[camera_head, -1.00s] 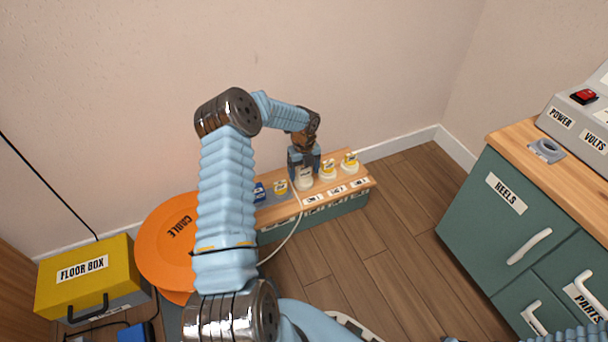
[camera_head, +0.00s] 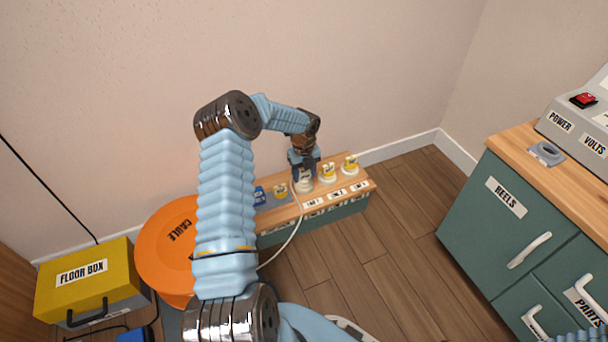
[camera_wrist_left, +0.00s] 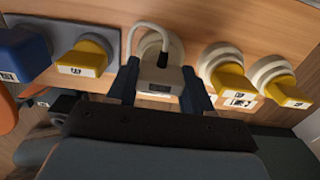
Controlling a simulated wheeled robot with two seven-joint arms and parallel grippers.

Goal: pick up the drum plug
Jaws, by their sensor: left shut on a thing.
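The drum plug is a cream plug with a pale cable. It stands at the row of sockets on the low wooden-topped bench in the head view (camera_head: 304,185), and it fills the middle of the left wrist view (camera_wrist_left: 158,78). My left gripper (camera_head: 303,172) comes down over it from above. In the wrist view its two dark blue fingers (camera_wrist_left: 160,88) are on either side of the plug, shut on it. A round pale socket (camera_wrist_left: 152,42) shows behind the plug; I cannot tell whether the plug is still seated in it. My right gripper is not in view.
Yellow plugs on pale round bases (camera_head: 328,172) (camera_head: 350,164) stand close on the right. A yellow plug (camera_head: 280,190) and a blue one (camera_head: 259,196) are on the left. The cable loops down towards the orange drum (camera_head: 165,250). A yellow floor box (camera_head: 85,280) stands left.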

